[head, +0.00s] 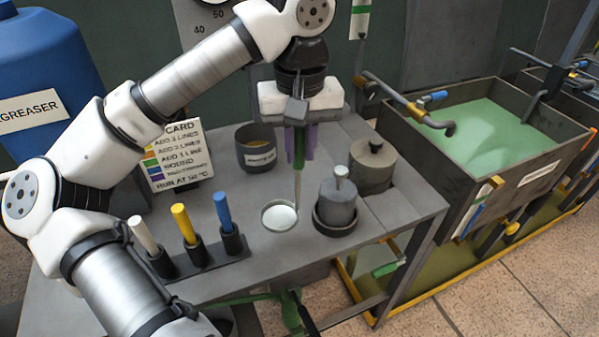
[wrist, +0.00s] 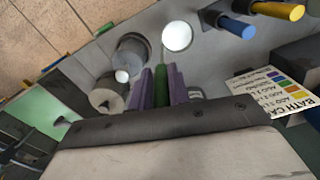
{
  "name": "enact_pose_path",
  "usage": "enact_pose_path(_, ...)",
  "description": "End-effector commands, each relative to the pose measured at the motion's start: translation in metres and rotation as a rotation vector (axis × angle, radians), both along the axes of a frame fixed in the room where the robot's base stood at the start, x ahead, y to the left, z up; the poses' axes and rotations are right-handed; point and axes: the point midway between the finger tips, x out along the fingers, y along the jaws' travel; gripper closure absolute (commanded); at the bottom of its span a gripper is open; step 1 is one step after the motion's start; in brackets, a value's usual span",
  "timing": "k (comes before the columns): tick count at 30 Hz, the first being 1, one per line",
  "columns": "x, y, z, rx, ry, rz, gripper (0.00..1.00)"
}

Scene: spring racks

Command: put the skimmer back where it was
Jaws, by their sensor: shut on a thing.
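My gripper (head: 299,150) has purple fingers and is shut on the green handle of the skimmer (head: 298,185). The skimmer hangs upright, with a thin shaft running down to a round pale pan (head: 279,216) low over the grey table. I cannot tell whether the pan touches the tabletop. In the wrist view the green handle (wrist: 161,86) sits between the purple fingers, and the pan shows as a bright white disc (wrist: 177,37). The upper handle is hidden by my gripper.
A lidded grey pot (head: 337,205) stands just right of the pan, with another lidded pot (head: 372,166) behind it. A dark cup (head: 256,148) and a card (head: 172,155) stand behind left. A rack with coloured handles (head: 190,252) is front left. A tank of green liquid (head: 490,130) is right.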

Motion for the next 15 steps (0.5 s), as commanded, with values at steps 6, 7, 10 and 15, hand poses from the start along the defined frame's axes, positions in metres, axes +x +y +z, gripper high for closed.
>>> enact_pose_path(6, 0.000, 0.000, -0.021, 0.001, -0.001, 0.000, 1.00)
enact_pose_path(7, 0.000, 0.000, -0.023, 0.000, -0.001, 0.000, 1.00)
enact_pose_path(10, -0.001, 0.000, -0.032, -0.001, 0.001, -0.001, 1.00)
enact_pose_path(15, 0.000, 0.000, -0.057, -0.001, 0.002, 0.000, 1.00)
